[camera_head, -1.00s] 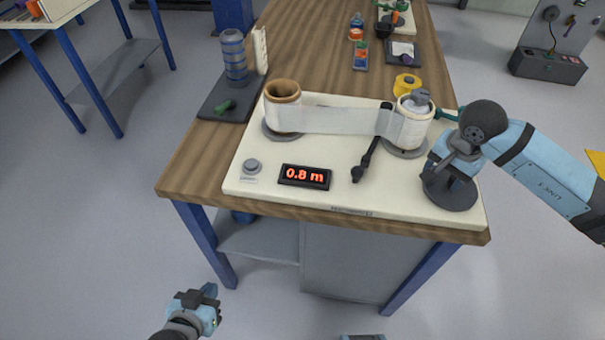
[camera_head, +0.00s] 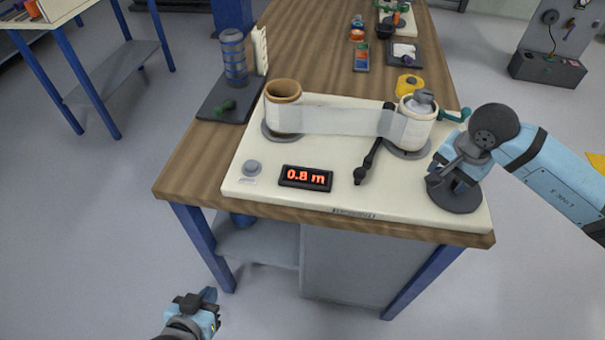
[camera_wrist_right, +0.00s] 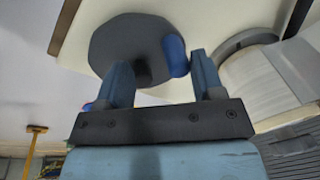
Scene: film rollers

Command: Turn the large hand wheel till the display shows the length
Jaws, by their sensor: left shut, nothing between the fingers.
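The large hand wheel (camera_head: 462,200) is a dark grey disc at the right front corner of the cream base plate. Its blue knob (camera_wrist_right: 175,56) shows in the right wrist view. My right gripper (camera_head: 448,176) is over the wheel, its fingers apart. In the right wrist view the knob lies between the fingertips, close to the right finger; I cannot tell whether they touch. The display (camera_head: 306,178) reads 0.8 m in red. A film strip (camera_head: 345,121) runs from the brown-cored roller (camera_head: 283,110) to the white roller (camera_head: 411,125). My left gripper (camera_head: 207,298) is shut and empty, low in front of the table.
A grey button (camera_head: 252,168) sits left of the display, and a black lever (camera_head: 369,162) right of it. A yellow roll (camera_head: 407,84) stands behind the white roller. A dark tray (camera_head: 214,105) with a blue cylinder (camera_head: 234,57) is at the left.

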